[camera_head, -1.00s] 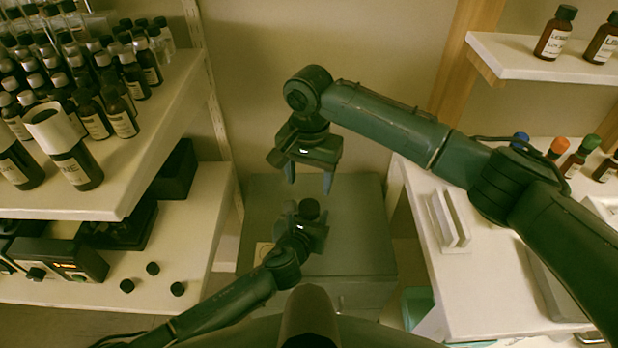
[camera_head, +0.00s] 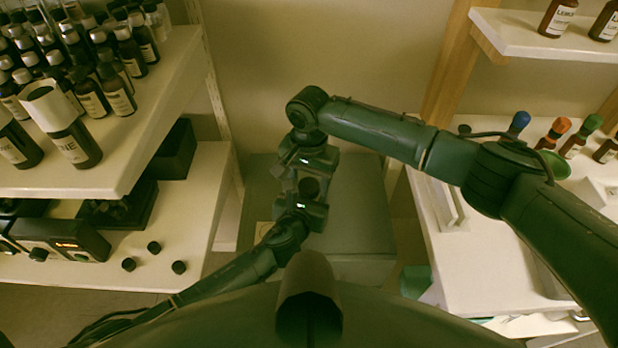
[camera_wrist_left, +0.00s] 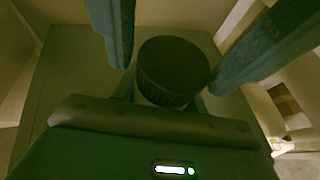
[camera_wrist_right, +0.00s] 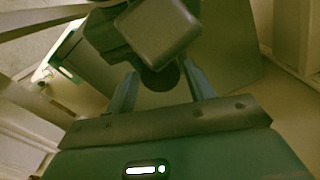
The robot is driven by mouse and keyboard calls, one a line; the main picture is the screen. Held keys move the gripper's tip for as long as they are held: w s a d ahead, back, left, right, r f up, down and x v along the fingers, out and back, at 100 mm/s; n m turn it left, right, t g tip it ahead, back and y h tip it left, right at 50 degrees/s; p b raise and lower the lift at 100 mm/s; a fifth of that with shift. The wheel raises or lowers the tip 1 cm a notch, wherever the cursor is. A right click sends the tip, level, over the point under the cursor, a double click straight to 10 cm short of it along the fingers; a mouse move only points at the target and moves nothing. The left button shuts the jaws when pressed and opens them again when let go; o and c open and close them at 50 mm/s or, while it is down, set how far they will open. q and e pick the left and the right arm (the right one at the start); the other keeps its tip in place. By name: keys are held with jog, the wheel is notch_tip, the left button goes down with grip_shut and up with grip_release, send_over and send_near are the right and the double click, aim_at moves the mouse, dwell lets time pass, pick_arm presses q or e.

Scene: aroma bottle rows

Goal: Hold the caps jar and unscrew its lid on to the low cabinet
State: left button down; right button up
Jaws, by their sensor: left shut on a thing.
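The caps jar shows mostly as its round dark lid (camera_head: 310,187), upright above the low cabinet (camera_head: 350,225). The lid also shows in the left wrist view (camera_wrist_left: 174,68), with a ribbed side and a pale strip of jar below. My left gripper (camera_head: 304,203) is shut on the jar below the lid. My right gripper (camera_head: 308,178) is open, its fingers on either side of the lid. In the right wrist view the lid (camera_wrist_right: 160,78) lies between the fingertips, with small gaps. The jar's lower body is hidden.
A shelf with many dark bottles (camera_head: 90,100) is at left, above a counter with several loose black caps (camera_head: 154,247). A white counter (camera_head: 470,270) with colour-capped bottles is at right. The grey cabinet top looks clear around the grippers.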

jog(key=c, duration=0.8)
jog(key=n, duration=0.6)
jog(key=shift+n, duration=0.4)
jog(key=shift+c, duration=0.2)
jog(key=o, duration=1.1)
jog(key=shift+r, duration=0.1)
